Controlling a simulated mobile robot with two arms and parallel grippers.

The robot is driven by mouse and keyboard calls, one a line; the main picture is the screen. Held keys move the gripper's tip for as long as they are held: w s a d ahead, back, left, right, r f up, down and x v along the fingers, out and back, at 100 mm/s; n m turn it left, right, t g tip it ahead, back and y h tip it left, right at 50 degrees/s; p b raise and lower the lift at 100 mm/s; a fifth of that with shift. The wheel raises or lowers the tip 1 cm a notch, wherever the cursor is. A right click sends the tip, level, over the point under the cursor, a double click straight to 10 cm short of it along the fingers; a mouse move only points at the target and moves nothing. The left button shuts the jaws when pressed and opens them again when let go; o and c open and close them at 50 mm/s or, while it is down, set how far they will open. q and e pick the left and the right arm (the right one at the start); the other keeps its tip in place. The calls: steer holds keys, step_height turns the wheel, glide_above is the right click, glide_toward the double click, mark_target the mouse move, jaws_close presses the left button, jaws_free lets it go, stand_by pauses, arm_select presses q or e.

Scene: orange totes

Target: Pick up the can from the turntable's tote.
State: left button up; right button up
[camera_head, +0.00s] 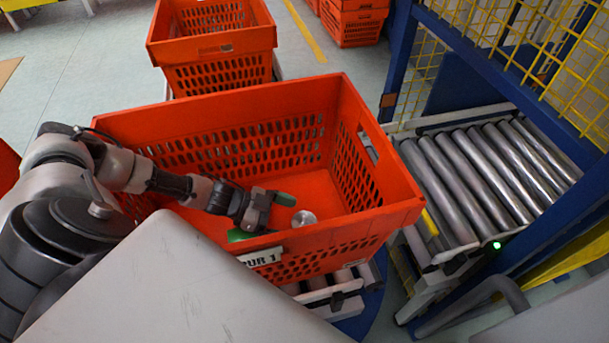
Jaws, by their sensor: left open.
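An orange tote (365,225) with slotted walls and a white label on its near wall stands at the centre of the head view. A silver can (304,219) is inside it, toward the near right part, with its round top showing. My left gripper (268,217) reaches over the tote's left side and is down inside the tote. It is open, with green fingertips, just left of the can. No hold on the can shows. The lower part of the can is hard to make out. My right gripper is not in view.
A roller conveyor (480,165) with a blue frame and yellow mesh stands to the right. A second orange tote (213,48) is behind, and stacked totes (353,22) stand farther back. The tote's walls surround my left gripper.

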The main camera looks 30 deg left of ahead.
mark_target(300, 221)
arm_select(q)
steer(key=x, duration=0.4)
steer(key=shift+w+d+f, duration=0.1)
steer(key=shift+w+d, duration=0.1)
steer(key=shift+d, duration=0.25)
steer(key=c, duration=1.1)
steer(key=shift+c, duration=0.5)
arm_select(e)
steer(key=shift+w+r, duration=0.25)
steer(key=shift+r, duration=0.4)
arm_select(q)
steer(key=shift+w, duration=0.1)
